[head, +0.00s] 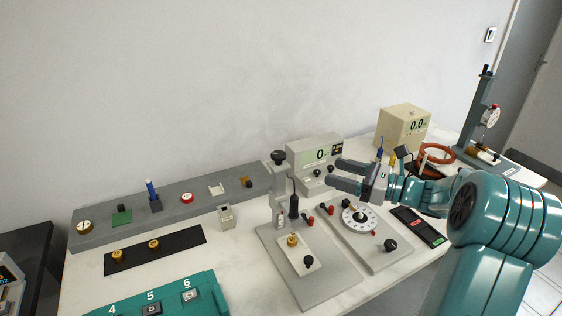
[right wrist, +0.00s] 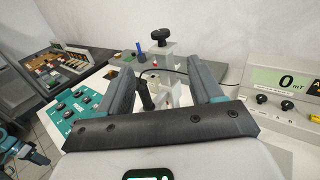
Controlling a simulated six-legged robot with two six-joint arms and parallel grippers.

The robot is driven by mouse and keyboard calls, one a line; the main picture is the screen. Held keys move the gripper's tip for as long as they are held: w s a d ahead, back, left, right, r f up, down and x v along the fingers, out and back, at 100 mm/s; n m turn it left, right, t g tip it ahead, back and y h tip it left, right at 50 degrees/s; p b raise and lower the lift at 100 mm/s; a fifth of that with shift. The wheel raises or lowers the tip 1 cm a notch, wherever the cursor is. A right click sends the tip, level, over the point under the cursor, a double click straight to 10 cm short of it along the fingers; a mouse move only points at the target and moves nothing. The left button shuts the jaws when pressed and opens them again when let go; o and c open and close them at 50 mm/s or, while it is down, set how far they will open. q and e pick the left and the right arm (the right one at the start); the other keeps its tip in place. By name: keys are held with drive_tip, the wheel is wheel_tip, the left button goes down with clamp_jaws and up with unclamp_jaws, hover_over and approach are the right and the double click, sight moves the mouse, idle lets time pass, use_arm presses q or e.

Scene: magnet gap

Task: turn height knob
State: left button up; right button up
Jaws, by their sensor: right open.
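A black knob (head: 278,155) sits on top of a pale grey upright stand (head: 279,185) near the middle of the table; it is probably the height knob. In the right wrist view the knob (right wrist: 159,36) shows beyond and above the fingertips. My right gripper (head: 336,173) comes in from the right, with its two fingers spread and pointing left towards the stand. It is apart from the knob, and nothing is between its fingers. In the right wrist view the gripper (right wrist: 162,68) frames the stand's lower part.
A meter box (head: 312,152) reading 0 stands behind my right gripper. A white dial (head: 361,219) and another black knob (head: 390,245) are below it. A grey shelf strip (head: 135,215) with small parts runs along the back left. A teal panel (head: 170,300) lies at the front left.

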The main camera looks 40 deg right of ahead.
sight(285, 157)
drive_tip(key=p+x, duration=0.2)
drive_tip(key=x, duration=1.1)
drive_tip(key=shift+w+a, duration=0.15)
drive_tip(key=shift+w, duration=0.2)
drive_tip(key=shift+x, duration=0.8)
drive_tip(key=shift+s, duration=0.1)
drive_tip(key=c, duration=1)
